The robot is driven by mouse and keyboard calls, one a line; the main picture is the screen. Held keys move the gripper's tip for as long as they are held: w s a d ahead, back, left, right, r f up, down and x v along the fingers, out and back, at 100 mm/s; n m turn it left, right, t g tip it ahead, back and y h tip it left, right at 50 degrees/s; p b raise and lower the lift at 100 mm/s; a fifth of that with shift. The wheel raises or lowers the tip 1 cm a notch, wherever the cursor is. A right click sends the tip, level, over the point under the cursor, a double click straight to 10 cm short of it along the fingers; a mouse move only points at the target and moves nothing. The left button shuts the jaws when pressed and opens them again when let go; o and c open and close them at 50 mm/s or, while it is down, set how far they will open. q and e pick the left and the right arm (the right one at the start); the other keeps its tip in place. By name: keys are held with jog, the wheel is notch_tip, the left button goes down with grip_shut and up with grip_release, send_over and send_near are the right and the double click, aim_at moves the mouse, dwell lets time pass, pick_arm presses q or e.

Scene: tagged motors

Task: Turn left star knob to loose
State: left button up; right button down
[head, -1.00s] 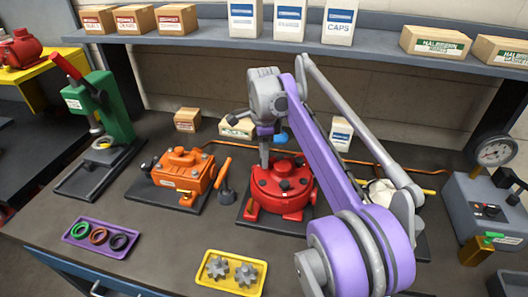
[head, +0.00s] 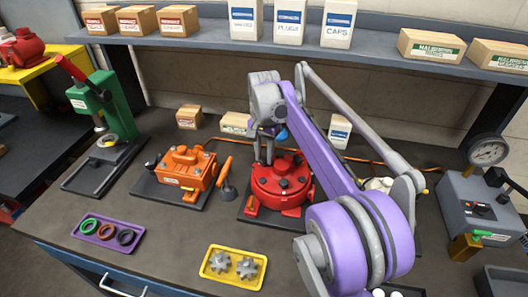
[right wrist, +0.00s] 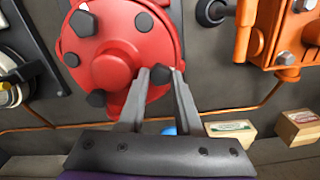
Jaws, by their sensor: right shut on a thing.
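A round red motor (head: 284,190) with several dark knobs on its top stands on a dark plate in the middle of the bench. It fills the upper left of the right wrist view (right wrist: 118,50). My right gripper (head: 263,160) points down at the back left of its top. In the right wrist view its two grey fingers (right wrist: 160,82) are shut on a small dark star knob (right wrist: 160,74) near the rim. The fingers partly hide this knob, so I cannot tell how far it is turned. My left gripper is not in view.
An orange motor (head: 182,172) with an upright orange-handled tool (head: 226,172) beside it is to the left. A purple tray (head: 85,238) with rings and a yellow tray (head: 211,276) with gears lie in front. A grey gauge box (head: 462,205) stands right.

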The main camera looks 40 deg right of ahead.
jog(key=n+p, duration=0.1)
jog(key=n, duration=0.3)
jog(key=shift+n, duration=0.4)
jog(key=n, duration=0.3)
jog(key=shift+n, duration=0.3)
jog(key=n+p, duration=0.1)
jog(key=n, duration=0.8)
jog(key=shift+f, duration=0.1)
jog(key=n, duration=0.3)
jog(key=shift+a+n, duration=0.1)
jog(key=shift+n, duration=0.2)
jog(key=n, duration=0.4)
jog(key=shift+n+p, duration=0.3)
jog(key=n, duration=0.3)
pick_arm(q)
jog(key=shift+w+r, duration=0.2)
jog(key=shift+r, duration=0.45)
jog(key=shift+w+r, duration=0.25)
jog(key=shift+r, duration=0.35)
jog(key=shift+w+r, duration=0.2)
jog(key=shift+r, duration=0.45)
pick_arm(e)
jog(key=shift+n, duration=2.2)
